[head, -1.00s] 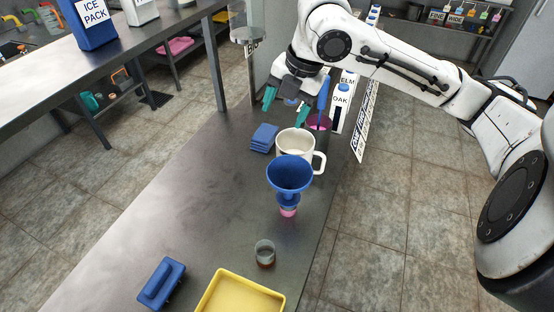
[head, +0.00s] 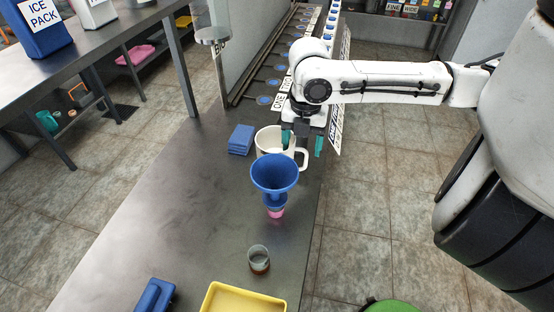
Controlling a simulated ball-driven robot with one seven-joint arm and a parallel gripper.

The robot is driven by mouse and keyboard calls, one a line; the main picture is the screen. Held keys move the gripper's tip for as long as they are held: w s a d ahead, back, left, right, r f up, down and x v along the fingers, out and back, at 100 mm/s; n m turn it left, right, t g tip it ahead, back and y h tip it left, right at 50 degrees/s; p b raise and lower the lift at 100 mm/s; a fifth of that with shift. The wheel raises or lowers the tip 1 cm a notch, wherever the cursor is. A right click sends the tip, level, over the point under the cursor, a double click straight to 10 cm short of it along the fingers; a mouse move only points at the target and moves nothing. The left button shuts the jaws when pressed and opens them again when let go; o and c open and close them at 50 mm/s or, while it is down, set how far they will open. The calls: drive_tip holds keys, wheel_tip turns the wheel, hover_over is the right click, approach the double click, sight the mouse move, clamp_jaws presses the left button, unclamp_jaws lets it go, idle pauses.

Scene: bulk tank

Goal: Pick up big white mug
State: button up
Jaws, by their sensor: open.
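The big white mug (head: 264,139) stands upright on the dark metal counter. Its handle (head: 303,157) points right, and a blue funnel in front hides its lower part. My gripper (head: 303,145) points down at the mug's right side, with its teal fingers open. The left finger overlaps the mug's rim and the right finger is to the right of the handle. I cannot tell how deep the fingers are or whether they touch the mug.
The blue funnel (head: 275,174) stands over a pink-based cup (head: 276,211) close in front of the mug. A stack of blue pads (head: 241,139) is to the left. A small glass (head: 259,258), a yellow tray (head: 215,292) and a blue-handled block (head: 154,296) lie nearer.

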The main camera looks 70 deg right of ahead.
drive_tip(key=shift+f, duration=1.6)
clamp_jaws()
